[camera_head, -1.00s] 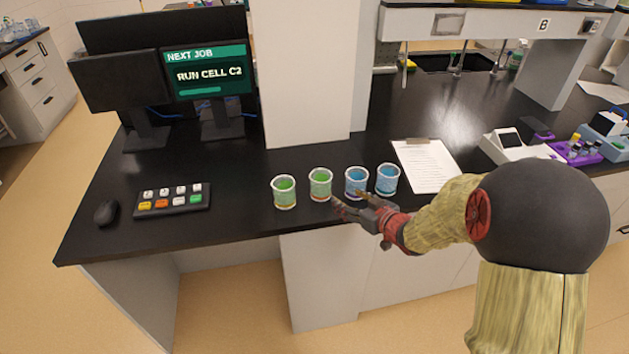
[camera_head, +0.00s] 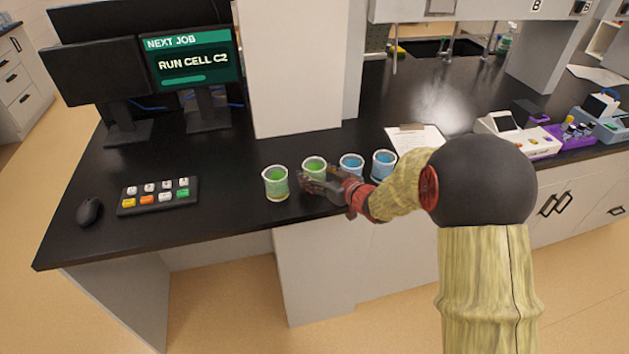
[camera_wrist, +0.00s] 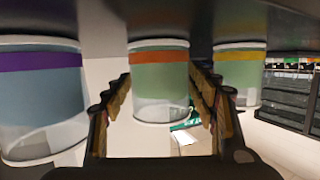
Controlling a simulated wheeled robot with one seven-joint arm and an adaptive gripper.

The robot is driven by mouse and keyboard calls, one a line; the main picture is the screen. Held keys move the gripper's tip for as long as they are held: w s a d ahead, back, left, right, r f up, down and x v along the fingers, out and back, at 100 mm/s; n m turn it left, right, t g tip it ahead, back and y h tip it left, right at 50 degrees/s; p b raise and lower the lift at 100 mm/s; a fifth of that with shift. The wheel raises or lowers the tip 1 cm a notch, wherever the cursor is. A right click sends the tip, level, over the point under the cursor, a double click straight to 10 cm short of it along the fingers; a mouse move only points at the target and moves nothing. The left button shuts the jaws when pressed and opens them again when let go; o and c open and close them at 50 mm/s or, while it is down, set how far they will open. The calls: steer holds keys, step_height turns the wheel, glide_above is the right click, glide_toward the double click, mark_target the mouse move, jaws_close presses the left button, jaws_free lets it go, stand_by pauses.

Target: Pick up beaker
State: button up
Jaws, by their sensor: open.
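A row of clear beakers stands on the black bench in the head view. The two on the left hold green liquid: the left green beaker (camera_head: 276,184) and the second green beaker (camera_head: 313,164). The two on the right hold blue liquid: the near blue beaker (camera_head: 351,163) and the far-right blue beaker (camera_head: 384,163). My gripper (camera_head: 314,181) is open and low in front of the second green beaker, hiding its lower part. The wrist view appears upside down; an orange-banded green beaker (camera_wrist: 158,85) lies centred between my fingertips, contact unclear.
In the wrist view, a purple-banded blue beaker (camera_wrist: 40,105) and a yellow-banded green beaker (camera_wrist: 238,75) flank it closely. A button pad (camera_head: 158,196) and a mouse (camera_head: 89,211) lie left. A white pillar (camera_head: 292,70) rises behind the row. A clipboard (camera_head: 415,137) lies behind right.

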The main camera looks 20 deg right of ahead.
steer(key=shift+w, duration=0.1)
steer(key=c, duration=0.3)
steer(key=c, duration=0.4)
steer(key=shift+c, duration=0.9)
